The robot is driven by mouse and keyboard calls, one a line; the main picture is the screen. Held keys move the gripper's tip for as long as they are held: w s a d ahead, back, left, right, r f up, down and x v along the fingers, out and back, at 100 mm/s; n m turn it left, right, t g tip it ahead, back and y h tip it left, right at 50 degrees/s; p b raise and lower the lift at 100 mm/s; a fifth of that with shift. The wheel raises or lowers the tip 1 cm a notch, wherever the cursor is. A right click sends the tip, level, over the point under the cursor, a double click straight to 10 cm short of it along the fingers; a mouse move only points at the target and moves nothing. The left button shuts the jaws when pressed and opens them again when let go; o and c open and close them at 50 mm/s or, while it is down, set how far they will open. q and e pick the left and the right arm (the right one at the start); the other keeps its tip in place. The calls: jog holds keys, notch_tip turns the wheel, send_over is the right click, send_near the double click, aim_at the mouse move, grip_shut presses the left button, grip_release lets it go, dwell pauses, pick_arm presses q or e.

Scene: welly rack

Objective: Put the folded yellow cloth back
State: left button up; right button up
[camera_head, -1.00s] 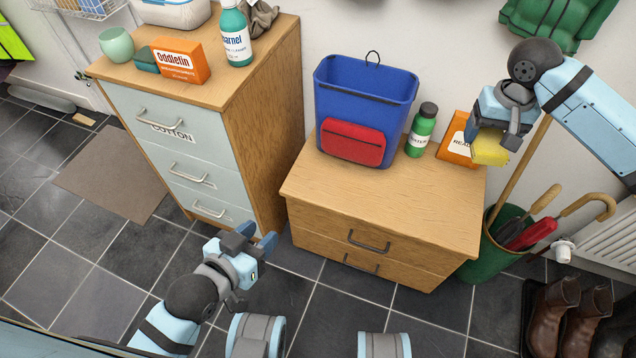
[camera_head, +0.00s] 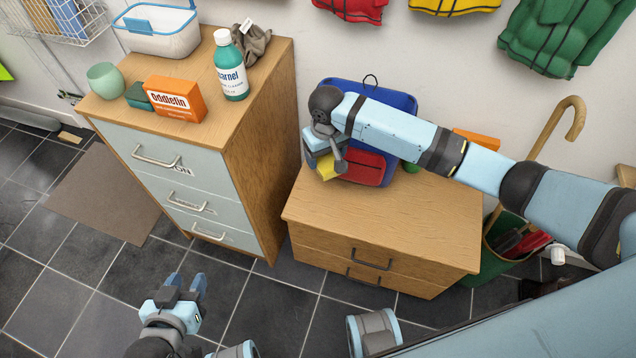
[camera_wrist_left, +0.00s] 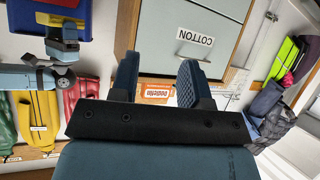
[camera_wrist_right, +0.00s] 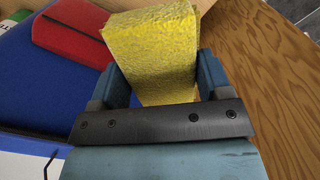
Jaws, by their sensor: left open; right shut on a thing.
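The folded yellow cloth (camera_head: 326,167) is in my right gripper (camera_head: 324,150), in front of the blue backpack and above the low wooden cabinet. In the right wrist view the cloth (camera_wrist_right: 152,50) sits between the two fingers, with its folded end sticking out past them. My left gripper (camera_head: 188,285) is open and empty, low over the floor in front of the tall drawer unit (camera_head: 165,165). In the left wrist view its fingers (camera_wrist_left: 158,78) stand apart, facing the drawer labelled COTTON (camera_wrist_left: 195,38).
The blue backpack (camera_head: 395,101) with its red pocket stands on the low cabinet (camera_head: 420,215), partly behind my right arm. An orange box (camera_head: 172,98), a teal bottle (camera_head: 231,68) and a green cup (camera_head: 105,80) stand on the tall unit. A green bin (camera_head: 487,262) is at the right.

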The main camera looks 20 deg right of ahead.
notch_tip(320, 180, down, 6)
jog(key=f+b, duration=0.1)
jog(key=b, duration=0.3)
send_over(324, 202)
notch_tip(324, 202, down, 8)
jog(key=shift+f, duration=0.25)
notch_tip(324, 202, down, 3)
jog(key=shift+f+b, duration=0.1)
jog(key=shift+b, duration=0.7)
jog(key=shift+f, duration=0.5)
jog(key=o, duration=0.9)
jog(key=shift+f, duration=0.15)
pick_arm(q)
jog(key=shift+w+d+r+t+h, duration=0.15)
jog(key=shift+d+r+t+h, duration=0.2)
jog(key=shift+d, duration=0.2)
jog(key=shift+w+d+r+t+h, duration=0.1)
jog(key=shift+d+r+t+h, duration=0.2)
jog(key=shift+d+t, duration=0.2)
jog(key=shift+r, duration=0.1)
